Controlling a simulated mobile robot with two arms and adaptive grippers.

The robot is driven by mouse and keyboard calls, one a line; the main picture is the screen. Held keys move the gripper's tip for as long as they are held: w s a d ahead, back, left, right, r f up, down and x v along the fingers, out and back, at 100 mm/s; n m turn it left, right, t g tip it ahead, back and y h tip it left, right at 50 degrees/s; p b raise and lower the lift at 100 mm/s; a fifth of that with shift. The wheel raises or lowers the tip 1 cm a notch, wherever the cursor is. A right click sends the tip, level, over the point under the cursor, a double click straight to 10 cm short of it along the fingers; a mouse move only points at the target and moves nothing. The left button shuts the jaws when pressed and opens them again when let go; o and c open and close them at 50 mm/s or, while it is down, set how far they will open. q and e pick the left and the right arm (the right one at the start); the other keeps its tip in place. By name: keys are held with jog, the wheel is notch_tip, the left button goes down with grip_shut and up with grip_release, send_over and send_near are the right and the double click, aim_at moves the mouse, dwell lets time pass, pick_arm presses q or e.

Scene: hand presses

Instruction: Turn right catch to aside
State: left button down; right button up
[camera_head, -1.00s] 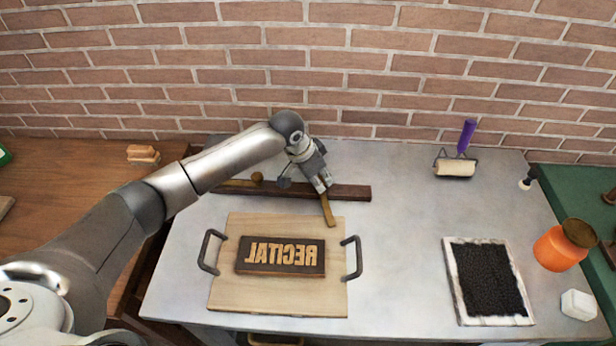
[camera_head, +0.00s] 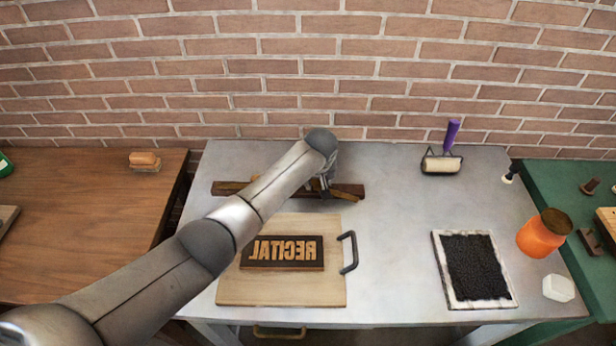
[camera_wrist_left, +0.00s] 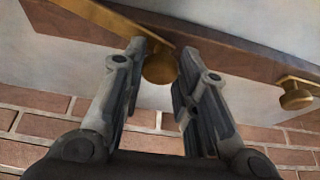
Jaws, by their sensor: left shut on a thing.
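The right catch (camera_head: 345,194) is a brass-coloured strip on the dark wooden bar (camera_head: 226,188) behind the board. It lies nearly along the bar, its free end pointing right and slightly forward. In the left wrist view the catch (camera_wrist_left: 108,18) runs to the upper left, and its round brass knob (camera_wrist_left: 159,66) sits between my left fingers. My left gripper (camera_head: 322,187) is shut on this knob; my forearm partly hides it in the head view. The left catch's knob (camera_wrist_left: 296,97) shows apart from the fingers. My right gripper is not in view.
A wooden board (camera_head: 285,291) with a dark RECITAL plate (camera_head: 283,254) lies in front of the bar; its black right handle (camera_head: 348,252) stands up. Farther right are a roller (camera_head: 441,163), a black ink tray (camera_head: 476,267) and an orange jar (camera_head: 541,236). The table between is clear.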

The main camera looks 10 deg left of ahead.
pick_arm(q)
jog(key=n, duration=0.1)
jog(key=n+y, duration=0.1)
jog(key=shift+w+d+r+n, duration=0.1)
jog(key=shift+d+n, duration=0.05)
jog(key=shift+n, duration=0.25)
jog(key=shift+n+b, duration=0.35)
jog(key=shift+n, duration=0.15)
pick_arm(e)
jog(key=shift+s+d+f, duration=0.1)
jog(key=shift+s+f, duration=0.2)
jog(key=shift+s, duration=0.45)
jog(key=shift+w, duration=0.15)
pick_arm(q)
jog(key=shift+r+y, duration=0.1)
jog(key=shift+y, duration=0.2)
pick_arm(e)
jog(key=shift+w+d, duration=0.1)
pick_arm(q)
jog(key=c, duration=1.3)
grip_release()
jog(key=shift+c, duration=0.2)
jog(key=shift+o, duration=1.2)
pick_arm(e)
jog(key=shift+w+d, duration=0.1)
pick_arm(q)
jog(key=v, duration=1.1)
jog(key=shift+r, duration=0.45)
